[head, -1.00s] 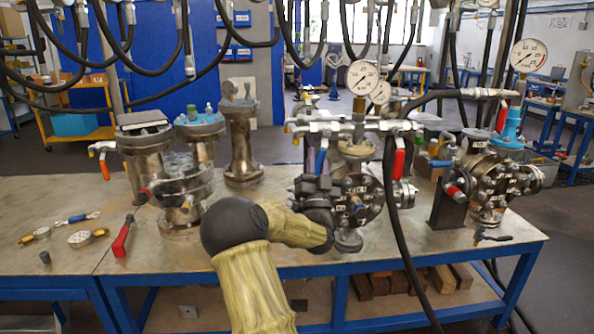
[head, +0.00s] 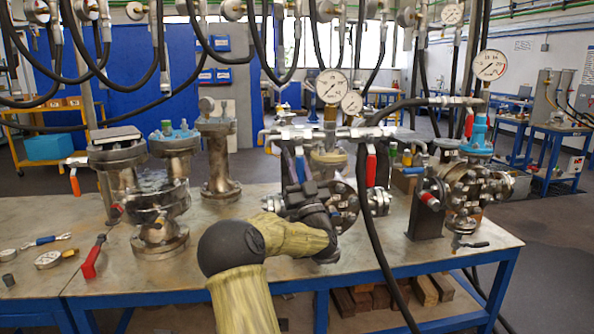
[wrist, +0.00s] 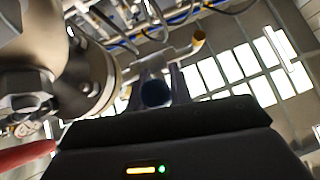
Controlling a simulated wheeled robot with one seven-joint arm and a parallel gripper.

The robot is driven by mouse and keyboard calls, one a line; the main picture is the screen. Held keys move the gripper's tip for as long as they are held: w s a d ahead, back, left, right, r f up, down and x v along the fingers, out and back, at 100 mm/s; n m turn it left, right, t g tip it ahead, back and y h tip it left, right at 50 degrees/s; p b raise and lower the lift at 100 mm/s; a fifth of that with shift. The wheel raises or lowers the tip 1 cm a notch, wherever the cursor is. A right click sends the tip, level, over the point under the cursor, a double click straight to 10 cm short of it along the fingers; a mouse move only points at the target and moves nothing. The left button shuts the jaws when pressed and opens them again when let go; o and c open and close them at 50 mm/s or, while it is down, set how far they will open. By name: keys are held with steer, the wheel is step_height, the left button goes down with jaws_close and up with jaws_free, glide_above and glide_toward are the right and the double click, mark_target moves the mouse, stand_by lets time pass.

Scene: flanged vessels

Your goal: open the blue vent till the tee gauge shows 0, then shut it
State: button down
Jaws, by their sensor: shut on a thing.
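The blue vent handle (head: 300,164) hangs under the left part of a silvery valve manifold (head: 325,133) in the head view. My gripper (head: 302,180) is at it from below and shut on it, though the fingers partly hide it. In the wrist view the handle's round dark-blue end (wrist: 155,93) shows between the fingers. The larger white dial gauge (head: 331,87) stands on a brass stem above the manifold, with a smaller gauge (head: 351,102) beside it. Their readings are too small to make out, and I cannot tell which is the tee gauge.
A red handle (head: 371,168) hangs to the right on the same manifold, beside a black hose (head: 366,215). Flanged vessels (head: 160,200) stand at left and another (head: 470,195) at right. Black hoses hang overhead. The bench's front left (head: 130,275) has free room.

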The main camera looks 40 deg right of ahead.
steer(key=shift+f, duration=0.1)
steer(key=c, duration=1.3)
jaws_free()
steer(key=shift+o, duration=0.2)
steer(key=shift+s, duration=0.1)
steer(key=b+v, duration=0.8)
steer(key=v, duration=0.9)
steer(key=shift+s+f, duration=0.1)
steer(key=shift+s, duration=0.05)
